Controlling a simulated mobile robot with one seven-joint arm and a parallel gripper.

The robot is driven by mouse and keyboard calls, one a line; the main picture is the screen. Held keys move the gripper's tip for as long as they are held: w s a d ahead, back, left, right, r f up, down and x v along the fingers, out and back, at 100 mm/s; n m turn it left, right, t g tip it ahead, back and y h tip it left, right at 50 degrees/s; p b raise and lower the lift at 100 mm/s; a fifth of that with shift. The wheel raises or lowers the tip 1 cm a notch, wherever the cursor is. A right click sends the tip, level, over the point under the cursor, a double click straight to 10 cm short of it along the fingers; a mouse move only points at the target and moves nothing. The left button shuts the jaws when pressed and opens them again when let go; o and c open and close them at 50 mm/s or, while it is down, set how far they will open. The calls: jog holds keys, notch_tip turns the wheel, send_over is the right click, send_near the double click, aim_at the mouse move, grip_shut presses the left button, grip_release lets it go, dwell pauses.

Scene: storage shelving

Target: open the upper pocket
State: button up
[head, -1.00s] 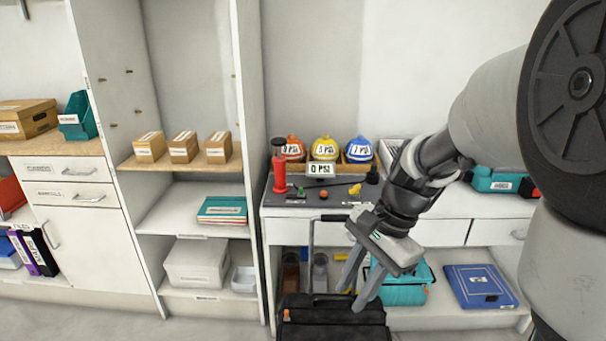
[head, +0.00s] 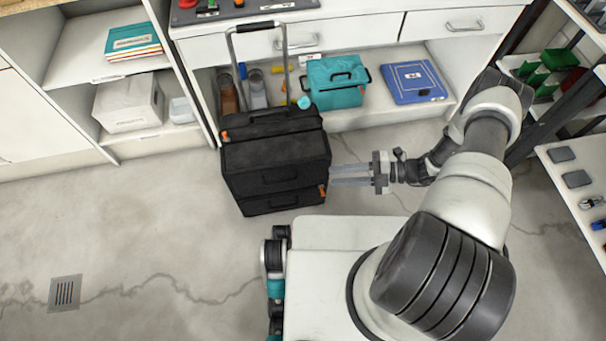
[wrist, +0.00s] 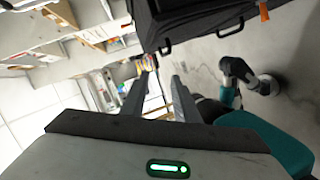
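A black suitcase (head: 272,125) stands upright on the floor, with its pull handle raised. Its front has an upper pocket (head: 275,158) with a dark grip and a lower pocket (head: 283,202) below. One orange zip pull (head: 225,135) is at the left end of the upper pocket's top edge; another orange pull (head: 322,190) is at the right, near the lower pocket. The upper pocket looks closed. My gripper (head: 333,175) is right of the suitcase, its fingers apart and pointing left at its side. In the wrist view the suitcase (wrist: 205,20) fills the top; nothing is between the fingers (wrist: 163,78).
A white bench with drawers (head: 350,35) stands behind the suitcase; a teal toolbox (head: 337,88) and a blue case (head: 412,82) lie on its lower shelf. Shelving stands at the right. The floor left of the suitcase is clear, with a drain grate (head: 65,293).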

notch_tip(320, 180, down, 2)
jog(key=s+f+m+t, duration=0.1)
jog(key=m, duration=0.1)
jog(key=b, duration=0.2)
send_near(284, 181)
jog(key=x, duration=0.9)
jog(key=shift+a+f, duration=0.15)
jog(key=shift+a, duration=0.05)
jog(key=shift+c, duration=0.4)
grip_shut()
